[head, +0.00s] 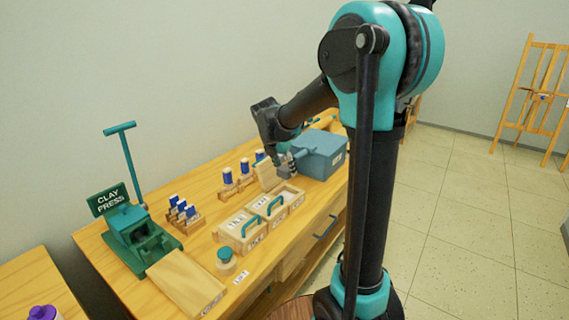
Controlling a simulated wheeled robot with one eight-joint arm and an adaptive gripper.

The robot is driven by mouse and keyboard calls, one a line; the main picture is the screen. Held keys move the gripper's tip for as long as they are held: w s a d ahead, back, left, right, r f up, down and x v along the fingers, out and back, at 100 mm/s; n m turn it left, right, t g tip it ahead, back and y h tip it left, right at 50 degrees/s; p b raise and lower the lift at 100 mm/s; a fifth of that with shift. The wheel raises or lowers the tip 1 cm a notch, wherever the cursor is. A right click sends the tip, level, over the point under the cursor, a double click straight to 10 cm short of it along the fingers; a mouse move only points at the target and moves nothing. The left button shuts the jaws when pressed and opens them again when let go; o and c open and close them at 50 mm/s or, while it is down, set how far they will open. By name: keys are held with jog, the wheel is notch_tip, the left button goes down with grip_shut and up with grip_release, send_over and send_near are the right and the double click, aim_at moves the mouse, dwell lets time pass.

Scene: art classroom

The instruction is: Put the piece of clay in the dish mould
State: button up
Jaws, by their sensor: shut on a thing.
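My gripper (286,162) is over the table, just left of a blue-grey box. It is shut on a small grey lump that looks like the piece of clay (287,172), though the fingers partly hide it. Just below and in front is a row of wooden moulds. The left one (238,240) and the middle one (268,208) have teal handles on top. The right one (296,199) shows no handle, and its inside is hard to make out. The labels are too small for me to tell surely which is the dish mould.
The blue-grey box (324,155) stands right of my gripper. A wooden panel (267,176) stands upright behind the moulds. Blue-and-white bottles (245,167) stand in racks farther back.

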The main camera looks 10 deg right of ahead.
jog(key=shift+f, duration=4.25)
jog(key=o, duration=1.3)
jog(key=shift+o, duration=0.2)
jog(key=shift+r, duration=0.1)
jog(key=shift+r, duration=3.9)
jog(key=s+d+f+m+y, duration=0.1)
jog(key=s+f+m, duration=0.2)
jog(key=s+m, duration=0.6)
jog(key=s+d+f+m+y, duration=0.1)
jog(key=s+f+m, duration=0.3)
jog(key=s+m, duration=0.4)
jog(key=s+d+f+m+t+y, duration=0.1)
jog(key=s+f+m, duration=0.3)
jog(key=s+m, duration=0.5)
jog(key=shift+s+d+m, duration=0.35)
jog(key=shift+d+m, duration=0.15)
jog(key=shift+d, duration=0.2)
